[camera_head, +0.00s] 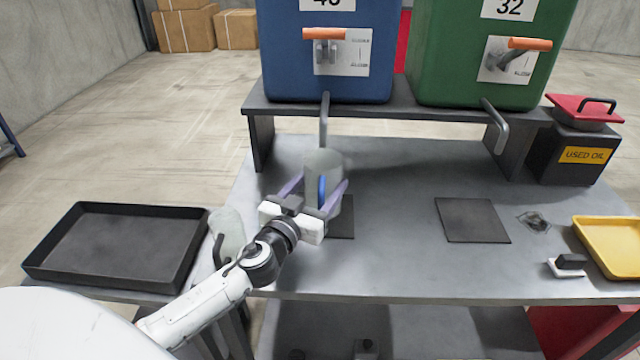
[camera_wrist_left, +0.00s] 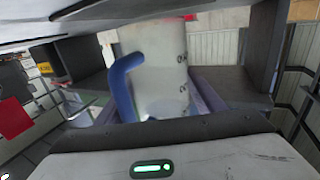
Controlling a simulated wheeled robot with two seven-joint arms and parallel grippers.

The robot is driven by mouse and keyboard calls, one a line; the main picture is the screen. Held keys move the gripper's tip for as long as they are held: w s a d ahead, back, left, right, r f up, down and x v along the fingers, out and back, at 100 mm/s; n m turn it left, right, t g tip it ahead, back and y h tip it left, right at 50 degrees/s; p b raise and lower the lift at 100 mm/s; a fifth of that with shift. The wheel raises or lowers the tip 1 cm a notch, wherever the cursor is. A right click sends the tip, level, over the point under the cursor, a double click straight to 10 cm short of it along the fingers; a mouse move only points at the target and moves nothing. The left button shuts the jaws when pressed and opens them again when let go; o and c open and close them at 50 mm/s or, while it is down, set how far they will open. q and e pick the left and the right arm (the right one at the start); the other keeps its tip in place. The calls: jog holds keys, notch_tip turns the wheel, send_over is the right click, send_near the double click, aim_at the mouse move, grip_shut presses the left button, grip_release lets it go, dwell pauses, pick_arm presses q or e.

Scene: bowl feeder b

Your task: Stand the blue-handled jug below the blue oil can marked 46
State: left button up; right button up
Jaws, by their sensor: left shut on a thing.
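The blue-handled jug (camera_head: 322,163) is a pale, translucent vessel, upright in the head view. My left gripper (camera_head: 314,192) is shut on it, fingers on either side of the blue handle. The wrist view shows the jug (camera_wrist_left: 158,65) close up with the handle at its left. The blue oil can (camera_head: 328,75) stands on the raised shelf, its number label cut off by the top edge. Its bent spout (camera_head: 324,118) ends at the jug's mouth in the picture. A dark square pad (camera_head: 342,228) lies partly hidden behind the gripper. I cannot tell whether the jug touches the bench.
A green can (camera_head: 480,70) marked 32 has its own spout (camera_head: 495,128) and pad (camera_head: 472,220). A second jug (camera_head: 230,232) with a dark handle stands beside my left arm. A black tray (camera_head: 60,228), used-oil box (camera_head: 575,160) and yellow tray (camera_head: 590,240) flank the bench.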

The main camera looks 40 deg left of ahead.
pick_arm(q)
jog(key=shift+f+b, duration=0.35)
jog(key=o, duration=1.1)
jog(key=shift+r+p, duration=0.15)
jog(key=shift+p, duration=0.2)
jog(key=shift+r+p, duration=0.4)
jog(key=s+d+b, duration=0.1)
jog(key=s+b, duration=0.1)
jog(key=s, duration=1)
jog(key=shift+d+r, duration=0.15)
jog(key=shift+d, duration=0.25)
jog(key=shift+w, duration=0.1)
